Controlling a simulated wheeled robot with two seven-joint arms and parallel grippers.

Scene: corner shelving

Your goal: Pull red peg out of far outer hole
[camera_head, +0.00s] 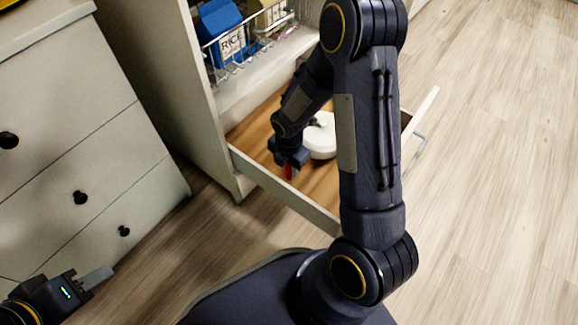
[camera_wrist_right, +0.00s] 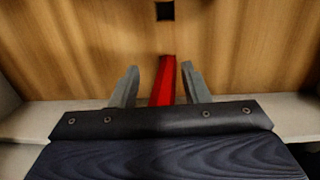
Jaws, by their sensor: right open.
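The red peg (camera_wrist_right: 162,82) shows in the right wrist view between the two grey fingers of my right gripper (camera_wrist_right: 160,67). The fingers are open, with a gap on each side of the peg, the narrower one on the right. The near part of the peg is hidden behind the gripper body. A dark square hole (camera_wrist_right: 165,11) is in the wooden board beyond it. In the head view my right gripper (camera_head: 290,160) is down inside the open drawer, with a bit of the red peg (camera_head: 288,172) showing below it. My left gripper (camera_head: 95,278) is at the lower left, away from the drawer; its finger gap is unclear.
The open drawer (camera_head: 285,197) has a wooden floor and pale walls. A white round object (camera_head: 321,138) lies in it beside my right arm. Above is a shelf with a wire basket (camera_head: 249,46) and a blue rice box (camera_head: 222,30). A dresser (camera_head: 70,130) stands left.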

